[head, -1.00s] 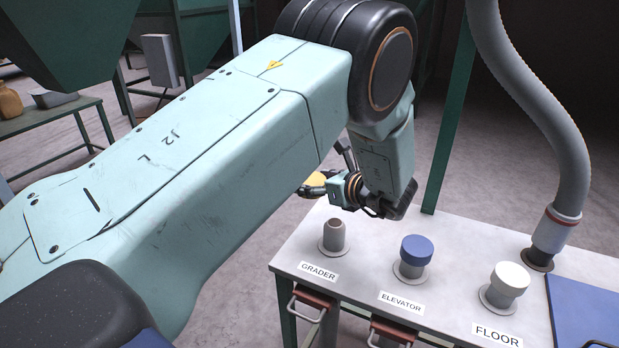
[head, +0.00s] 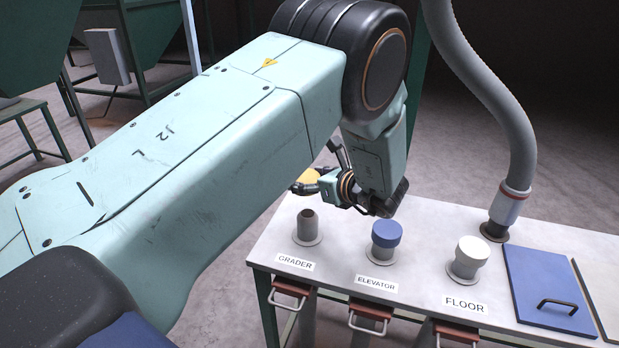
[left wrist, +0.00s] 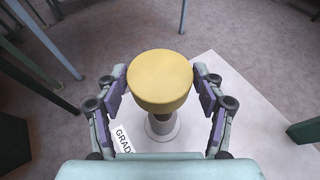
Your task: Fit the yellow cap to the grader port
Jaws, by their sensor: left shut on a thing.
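The yellow cap (left wrist: 160,80) is held between the two fingers of my left gripper (left wrist: 160,84) in the left wrist view. In the head view my left gripper (head: 312,182) is partly hidden behind its own wrist, and part of the yellow cap (head: 305,178) shows there. The grader port (head: 308,226) is an uncapped grey stub with a dark top, behind the GRADER label (head: 295,262). In the left wrist view the grader port (left wrist: 162,128) shows below the cap, which hides its top. The cap looks apart from the port. My right gripper is not in view.
On the white table (head: 345,255), the elevator port has a blue cap (head: 387,233) and the floor port a white cap (head: 473,249). A grey hose (head: 505,120) meets the table behind them. A blue lid with a handle (head: 545,285) lies at the right. Red-fronted handles hang below the front edge.

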